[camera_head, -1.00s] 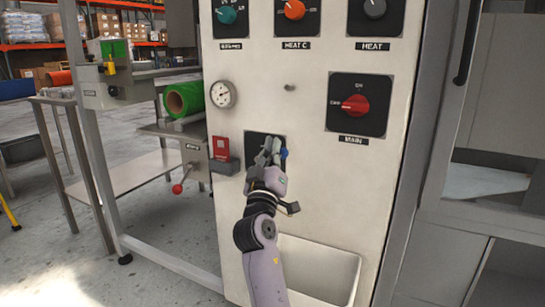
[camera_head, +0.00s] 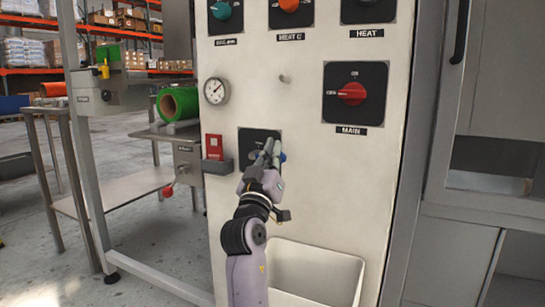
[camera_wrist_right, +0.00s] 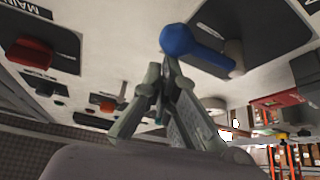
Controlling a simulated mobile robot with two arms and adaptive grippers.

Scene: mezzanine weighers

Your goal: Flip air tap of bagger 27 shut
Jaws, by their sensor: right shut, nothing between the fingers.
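The air tap's black plate (camera_head: 250,142) is on the white machine panel, below and left of the MAIN switch. In the head view my right gripper (camera_head: 272,148) is in front of the plate and covers much of the tap. The tap's blue end (camera_head: 282,157) shows just right of the fingers. In the right wrist view the tap is a blue lever (camera_wrist_right: 188,40) on a grey hub (camera_wrist_right: 235,52). My right gripper (camera_wrist_right: 165,68) is shut and empty, its fingertips close to the blue end; I cannot tell whether they touch. My left gripper is out of view.
The red MAIN switch (camera_head: 351,94) is above right of the tap. A pressure gauge (camera_head: 215,91) and a red box (camera_head: 213,146) are to the left. A white bin (camera_head: 330,262) sticks out below. A green roll (camera_head: 178,103) lies on the machine further left.

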